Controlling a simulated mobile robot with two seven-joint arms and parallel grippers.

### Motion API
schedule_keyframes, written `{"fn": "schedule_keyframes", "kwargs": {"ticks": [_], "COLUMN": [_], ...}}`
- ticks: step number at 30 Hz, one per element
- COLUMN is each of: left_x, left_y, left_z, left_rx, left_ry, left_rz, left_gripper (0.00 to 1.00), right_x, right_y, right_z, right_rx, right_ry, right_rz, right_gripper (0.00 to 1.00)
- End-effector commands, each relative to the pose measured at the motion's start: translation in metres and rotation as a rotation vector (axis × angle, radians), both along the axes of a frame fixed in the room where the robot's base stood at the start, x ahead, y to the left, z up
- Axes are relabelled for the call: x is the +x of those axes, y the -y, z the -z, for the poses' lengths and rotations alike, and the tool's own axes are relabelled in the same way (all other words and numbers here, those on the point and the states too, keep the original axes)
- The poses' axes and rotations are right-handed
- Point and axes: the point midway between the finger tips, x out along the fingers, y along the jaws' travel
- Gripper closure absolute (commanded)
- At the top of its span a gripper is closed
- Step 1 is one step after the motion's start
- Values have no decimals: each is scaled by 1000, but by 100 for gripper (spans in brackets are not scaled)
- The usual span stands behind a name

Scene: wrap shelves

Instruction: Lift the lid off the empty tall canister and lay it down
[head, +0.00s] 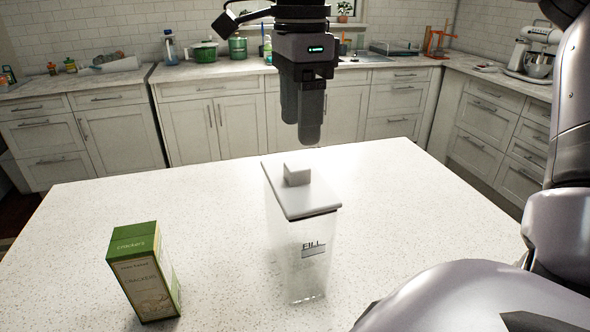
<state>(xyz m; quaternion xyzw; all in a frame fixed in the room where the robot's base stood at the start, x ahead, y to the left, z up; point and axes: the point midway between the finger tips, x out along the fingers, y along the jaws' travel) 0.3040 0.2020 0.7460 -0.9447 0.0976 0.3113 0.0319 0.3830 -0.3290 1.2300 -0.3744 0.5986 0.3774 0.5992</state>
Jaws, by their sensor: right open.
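The tall canister (290,262) stands upright on the white table, clear-walled and empty, with a "FILL" label on its front. Its pale grey lid (313,204) sits on top and carries a block-shaped knob (297,174). My right gripper (304,136) points down above and slightly behind the knob in the picture, apart from it. It is open and empty, its two dark fingers seen nearly edge-on. My left gripper is not in view.
A green and beige cracker box (148,278) stands upright on the table (225,215) to the left of the canister. The table is clear between them and to the canister's right. Counters (225,68) with kitchenware line the back wall.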

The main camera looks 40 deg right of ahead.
Motion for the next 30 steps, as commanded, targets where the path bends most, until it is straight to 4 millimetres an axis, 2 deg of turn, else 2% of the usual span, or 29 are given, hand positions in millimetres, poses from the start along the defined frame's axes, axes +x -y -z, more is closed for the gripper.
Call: {"fn": "schedule_keyframes", "kwargs": {"ticks": [5, 11, 19, 28, 29, 30], "left_x": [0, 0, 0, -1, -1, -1], "left_y": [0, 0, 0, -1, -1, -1], "left_z": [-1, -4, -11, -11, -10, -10], "left_rx": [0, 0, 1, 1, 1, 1], "left_ry": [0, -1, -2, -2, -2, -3], "left_rz": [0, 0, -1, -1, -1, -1], "left_gripper": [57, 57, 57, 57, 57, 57], "right_x": [0, -1, -1, -1, -1, -1], "right_y": [0, -2, -6, -5, -5, -5], "right_z": [5, 26, 64, 71, 71, 71], "right_rx": [-3, -2, -2, -2, -3, -2], "right_ry": [-1, -4, -2, 0, 0, 0], "right_rz": [-2, -2, -2, 0, -1, -1], "right_gripper": [34, 34, 34, 34, 37, 50]}}
